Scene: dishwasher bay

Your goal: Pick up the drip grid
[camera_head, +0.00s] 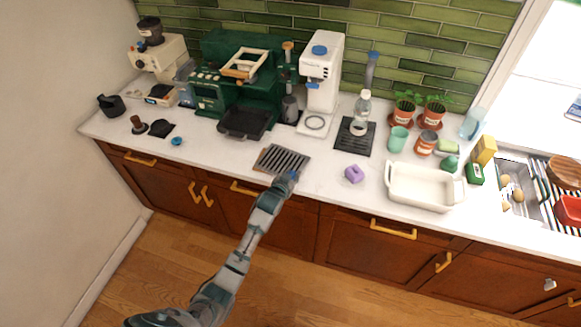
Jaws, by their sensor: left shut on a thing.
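The drip grid (283,160), a grey slotted plate with a brownish left edge, is at the front edge of the white counter, below the green coffee machine. My left arm reaches up from the bottom of the view, and my left gripper (289,178) is shut on the drip grid at its near right edge. The fingertips are small and partly hidden by the wrist. I cannot tell whether the grid is clear of the counter. My right gripper is not in view.
The green coffee machine (237,85) with its black tray (245,123) stands behind the grid. A purple object (354,174) and a white basin (420,190) are to the right. A bottle (361,110) stands on a dark ribbed mat (352,146). The counter left of the grid is mostly clear.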

